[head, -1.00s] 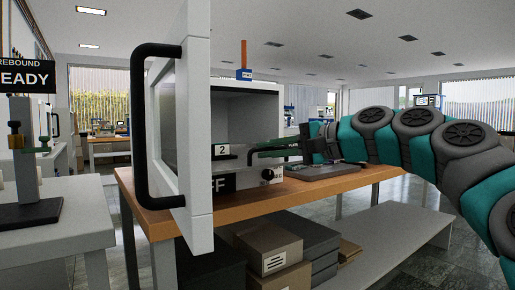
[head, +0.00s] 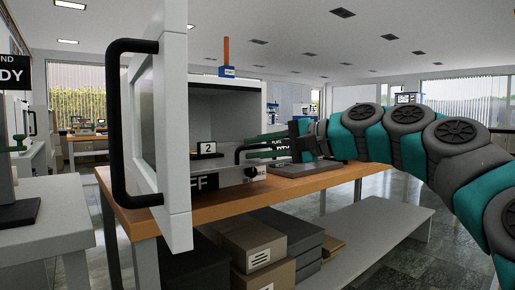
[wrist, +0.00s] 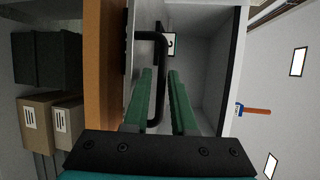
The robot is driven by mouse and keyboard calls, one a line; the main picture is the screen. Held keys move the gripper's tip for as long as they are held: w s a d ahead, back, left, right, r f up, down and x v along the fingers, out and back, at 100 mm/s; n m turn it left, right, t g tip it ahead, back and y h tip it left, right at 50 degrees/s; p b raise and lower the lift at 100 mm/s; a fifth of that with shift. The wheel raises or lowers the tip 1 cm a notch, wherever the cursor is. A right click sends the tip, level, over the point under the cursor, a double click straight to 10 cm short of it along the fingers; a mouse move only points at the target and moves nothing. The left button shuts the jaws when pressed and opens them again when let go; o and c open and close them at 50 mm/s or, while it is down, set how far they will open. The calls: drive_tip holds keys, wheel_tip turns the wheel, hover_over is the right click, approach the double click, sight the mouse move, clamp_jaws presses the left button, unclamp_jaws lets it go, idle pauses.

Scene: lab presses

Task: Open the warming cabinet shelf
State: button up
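The warming cabinet (head: 227,105) is a white box on the wooden bench, with its door (head: 176,120) swung open to the left. Inside, low down, is the shelf (head: 215,163) with a "2" label (head: 207,149) and a black bar handle (head: 240,150). The handle also shows in the wrist view (wrist: 160,50). My gripper (head: 266,142) is at the handle; its green fingers (wrist: 160,74) are apart, one on each side of the bar. The left finger looks close to the bar; contact cannot be told. The shelf looks in or nearly in.
The open door's black handle (head: 117,125) juts out at the left. An "OFF" panel with a knob (head: 251,172) is below the opening. Boxes (head: 255,247) stand under the bench (head: 215,204). A grey table (head: 60,215) is at left. Floor is clear at right.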

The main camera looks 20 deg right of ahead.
drive_tip(key=shift+s, duration=0.1)
drive_tip(key=v, duration=0.7)
drive_tip(key=shift+s+d, duration=0.2)
drive_tip(key=shift+d, duration=0.1)
drive_tip(key=s+a+f+n+g+h+p, duration=0.1)
drive_tip(key=s+a+f+n+g+h, duration=0.2)
drive_tip(key=a+f, duration=0.6)
drive_tip(key=s+a+f+n+g+p, duration=0.1)
drive_tip(key=s+a+f+n+g, duration=0.25)
drive_tip(key=a+f, duration=0.55)
drive_tip(key=s+f+n+g+h+p, duration=0.1)
drive_tip(key=s+f+g+h, duration=0.1)
drive_tip(key=s+f, duration=0.3)
drive_tip(key=s+f+n+g+h, duration=0.2)
drive_tip(key=s+f, duration=0.1)
drive_tip(key=f, duration=0.4)
drive_tip(key=s+d+f+n+g+h+p, duration=0.1)
drive_tip(key=s+d+f+g+h, duration=0.2)
drive_tip(key=s+f, duration=0.9)
drive_tip(key=s+d, duration=0.1)
drive_tip(key=d, duration=0.2)
drive_tip(key=shift+s+f, duration=0.15)
drive_tip(key=shift+f, duration=0.1)
